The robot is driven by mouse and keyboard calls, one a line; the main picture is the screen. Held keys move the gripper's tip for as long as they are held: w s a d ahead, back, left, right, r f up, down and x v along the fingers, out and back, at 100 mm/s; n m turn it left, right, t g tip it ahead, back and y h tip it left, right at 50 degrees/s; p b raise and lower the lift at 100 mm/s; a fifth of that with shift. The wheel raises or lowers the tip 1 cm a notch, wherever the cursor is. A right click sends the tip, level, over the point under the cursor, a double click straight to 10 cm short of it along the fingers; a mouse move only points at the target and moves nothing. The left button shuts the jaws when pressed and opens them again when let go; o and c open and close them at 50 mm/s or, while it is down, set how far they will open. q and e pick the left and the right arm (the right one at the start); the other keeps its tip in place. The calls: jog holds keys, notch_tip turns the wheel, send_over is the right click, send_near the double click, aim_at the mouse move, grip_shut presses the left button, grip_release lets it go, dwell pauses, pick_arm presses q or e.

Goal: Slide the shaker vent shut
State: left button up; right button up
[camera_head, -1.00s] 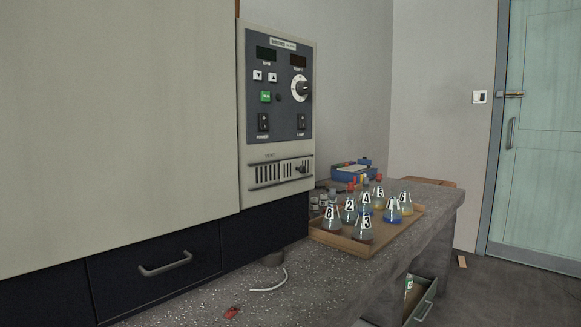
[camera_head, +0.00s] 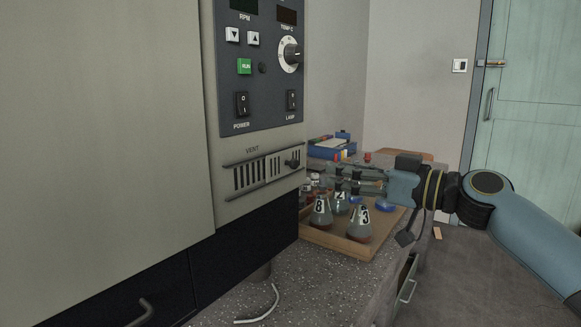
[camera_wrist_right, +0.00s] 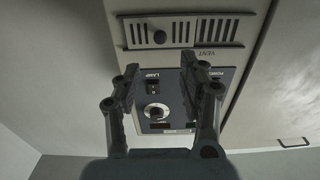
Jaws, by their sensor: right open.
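The vent (camera_head: 256,174) is a slotted strip low on the shaker's grey front, under the power and lamp switches. Its dark round slider knob (camera_head: 292,163) sits near the strip's right end, with dark slots to its left. My right gripper (camera_head: 338,180) is to the right of the vent, fingers pointing left, apart from the knob and empty. In the right wrist view the panel appears upside down. The vent (camera_wrist_right: 200,32) and knob (camera_wrist_right: 159,37) lie beyond the open fingers (camera_wrist_right: 160,70). My left gripper is out of view.
A blue box (camera_head: 331,150) is further back. Space before the panel is clear.

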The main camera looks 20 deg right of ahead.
aim_at(296, 164)
jog(key=p+x, duration=0.1)
jog(key=x, duration=0.8)
jog(key=shift+w+a+f, duration=0.1)
jog(key=shift+w+a, duration=0.4)
jog(key=shift+w, duration=0.05)
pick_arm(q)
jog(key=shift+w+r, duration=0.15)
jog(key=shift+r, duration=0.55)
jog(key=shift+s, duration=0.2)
pick_arm(e)
grip_shut()
